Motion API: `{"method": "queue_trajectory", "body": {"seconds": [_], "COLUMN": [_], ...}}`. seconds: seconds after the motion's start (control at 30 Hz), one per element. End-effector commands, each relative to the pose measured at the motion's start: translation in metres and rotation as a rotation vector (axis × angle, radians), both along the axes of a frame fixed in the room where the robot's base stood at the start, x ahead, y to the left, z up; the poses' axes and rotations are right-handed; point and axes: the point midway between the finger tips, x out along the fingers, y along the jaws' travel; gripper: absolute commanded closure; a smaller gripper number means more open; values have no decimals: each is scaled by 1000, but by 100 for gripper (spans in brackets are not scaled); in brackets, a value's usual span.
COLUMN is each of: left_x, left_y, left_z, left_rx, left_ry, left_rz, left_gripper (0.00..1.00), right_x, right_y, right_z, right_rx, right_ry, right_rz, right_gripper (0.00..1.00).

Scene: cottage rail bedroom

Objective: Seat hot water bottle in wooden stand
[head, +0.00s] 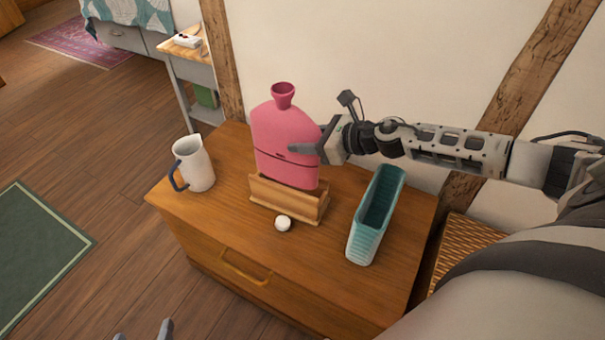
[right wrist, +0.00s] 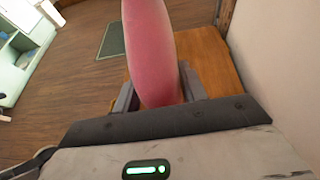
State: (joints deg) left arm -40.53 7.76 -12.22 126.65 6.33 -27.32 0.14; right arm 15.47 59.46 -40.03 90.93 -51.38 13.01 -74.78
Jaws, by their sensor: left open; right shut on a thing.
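The pink hot water bottle (head: 284,140) stands upright at the wooden stand (head: 288,203) on the dresser top. Its lower end is behind the stand's front wall, and its base is hidden, so I cannot tell whether it touches the stand's floor. My right gripper (head: 305,149) comes from the right and is shut on the bottle's side at about mid-height. In the right wrist view the bottle (right wrist: 152,50) stands edge-on between the fingers. My left gripper (head: 145,332) is open and empty at the bottom edge of the head view, low in front of the dresser.
A teal ribbed bin (head: 373,217) stands to the right. A small white round object (head: 282,223) lies just in front of the stand. The wall is close behind.

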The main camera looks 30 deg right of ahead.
Motion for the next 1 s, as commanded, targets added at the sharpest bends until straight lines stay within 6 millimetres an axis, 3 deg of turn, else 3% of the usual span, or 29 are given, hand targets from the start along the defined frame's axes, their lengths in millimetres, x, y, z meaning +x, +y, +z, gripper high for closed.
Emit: {"method": "queue_trajectory", "body": {"seconds": [0.03, 0.1, 0.33, 0.53, 1.0], "left_x": [1, 2, 4, 4, 2], "left_y": [0, 0, -1, -1, -2], "left_z": [-5, -4, -3, -7, -11], "left_rx": [1, 1, 1, 2, 4], "left_ry": [-9, -20, -35, -48, -48], "left_rz": [0, -1, -2, -5, -10], "left_gripper": [33, 33, 33, 33, 33], "right_x": [0, 1, 1, 1, 1], "right_y": [1, 1, 0, 0, 0], "right_z": [-18, -31, -51, -80, -91], "right_rx": [6, 5, 2, 3, 0], "right_ry": [1, 0, -2, -2, -4], "right_rz": [-2, -3, -1, -2, 1], "right_gripper": [100, 100, 100, 100, 100]}}
